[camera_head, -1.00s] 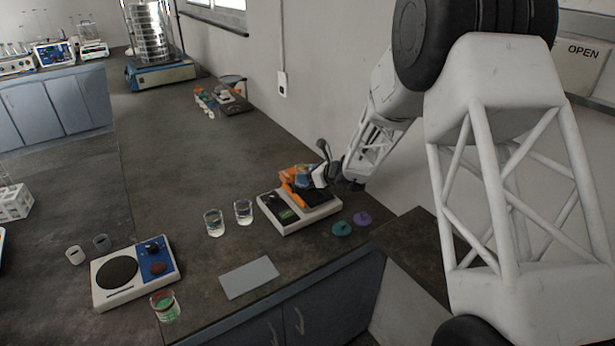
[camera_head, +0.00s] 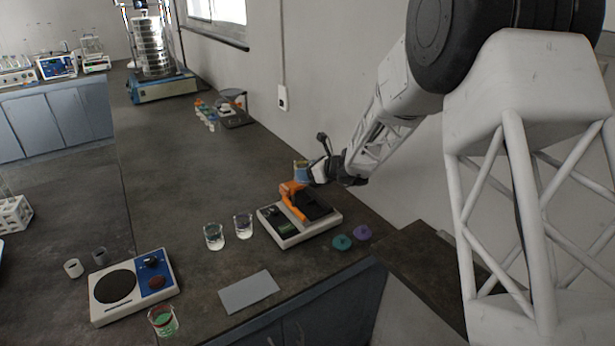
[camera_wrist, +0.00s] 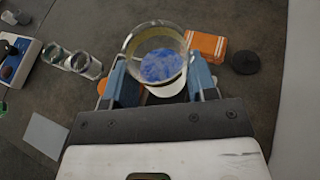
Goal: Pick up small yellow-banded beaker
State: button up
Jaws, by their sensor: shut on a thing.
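The small yellow-banded beaker (camera_head: 301,171) is held up above the white-and-black bench device, its yellow band near the top. In the wrist view the beaker (camera_wrist: 160,62) is seen from above, with blue contents inside and its clear rim tilted a little toward the camera. My gripper (camera_wrist: 163,85) is shut on the beaker, with one blue-grey finger on each side of it. In the head view my gripper (camera_head: 312,172) reaches in from the right. The beaker's underside is mostly hidden in the wrist view.
Below is the white device (camera_head: 292,238) with an orange part (camera_head: 294,192). Two clear beakers (camera_head: 214,237) (camera_head: 243,226) stand left of it. Teal (camera_head: 342,242) and purple (camera_head: 362,233) discs lie to its right. A hotplate (camera_head: 131,287), grey pad (camera_head: 249,291) and green-filled beaker (camera_head: 163,320) are in front.

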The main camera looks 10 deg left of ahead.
aim_at(307, 182)
jog(key=shift+r, duration=1.05)
jog(key=shift+r, duration=0.15)
notch_tip(307, 182, up, 5)
jog(key=shift+f, duration=0.1)
dwell(0.9)
jog(key=shift+w+a, duration=0.1)
jog(key=shift+a, duration=0.05)
dwell(0.4)
